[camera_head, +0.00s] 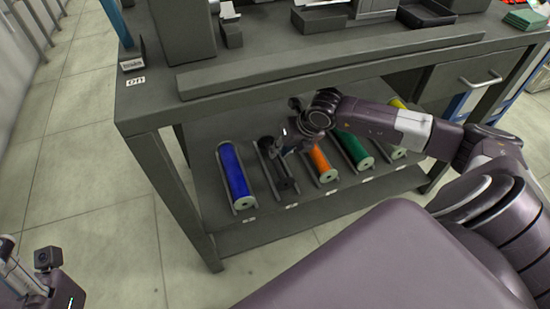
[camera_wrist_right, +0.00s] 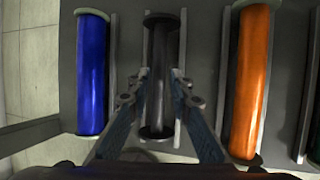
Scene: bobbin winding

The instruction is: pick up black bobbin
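The black bobbin (camera_head: 279,172) lies in its holder on the lower shelf, between the blue and orange bobbins. It also shows in the right wrist view (camera_wrist_right: 161,100), upright in the picture. My right gripper (camera_head: 288,138) is over the black bobbin in the head view. In the right wrist view its fingers (camera_wrist_right: 161,78) are apart, one along each side of the black bobbin; whether they touch it I cannot tell. My left gripper (camera_head: 32,285) is partly in view at the lower left, away from the shelf; its fingertips are not clear.
The blue bobbin (camera_head: 235,176) lies to the left and the orange bobbin (camera_head: 321,164) to the right. Green (camera_head: 354,150) and yellow (camera_head: 394,150) bobbins lie farther right. The tabletop (camera_head: 150,98) overhangs the shelf. A table leg (camera_head: 178,195) stands at the left.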

